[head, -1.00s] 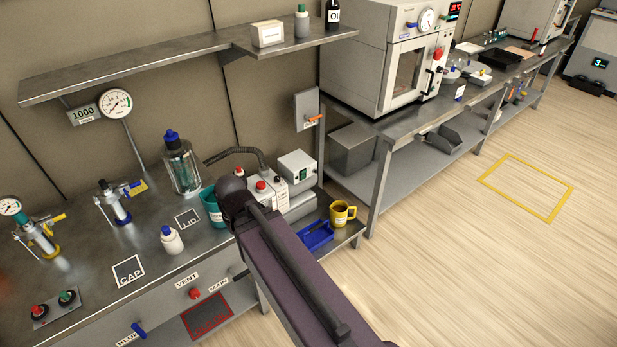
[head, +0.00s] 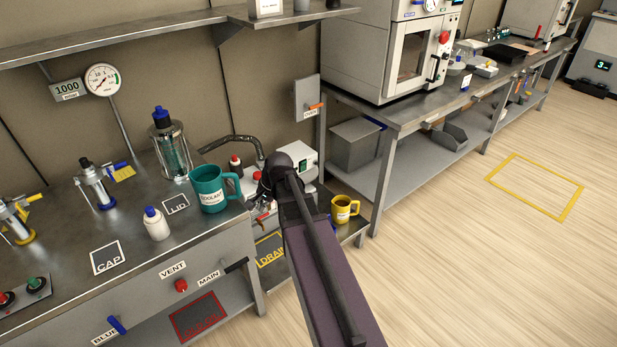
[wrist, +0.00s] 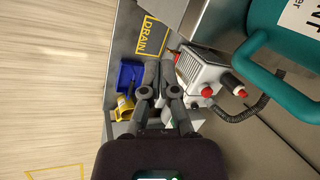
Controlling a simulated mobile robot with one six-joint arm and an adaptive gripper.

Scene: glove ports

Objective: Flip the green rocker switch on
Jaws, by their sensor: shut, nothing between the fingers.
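I cannot clearly make out a green rocker switch. A small white box (head: 303,153) with a dark green patch on its front stands behind my arm in the head view; I cannot tell whether the patch is a switch or a display. My gripper (wrist: 157,66) is shut and empty in the wrist view, pointing toward the low shelf with the DRAIN label (wrist: 150,36). A white pump unit (wrist: 206,72) with red knobs is just right of its fingers. In the head view my arm hides the fingers and much of the pump.
A teal mug (head: 209,190) stands at the bench's right end, close to the pump. A blue tray (wrist: 130,76) and a yellow mug (head: 342,209) sit on the low shelf. A glass bottle (head: 171,150) and a white bottle (head: 156,224) stand on the bench. The floor at right is clear.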

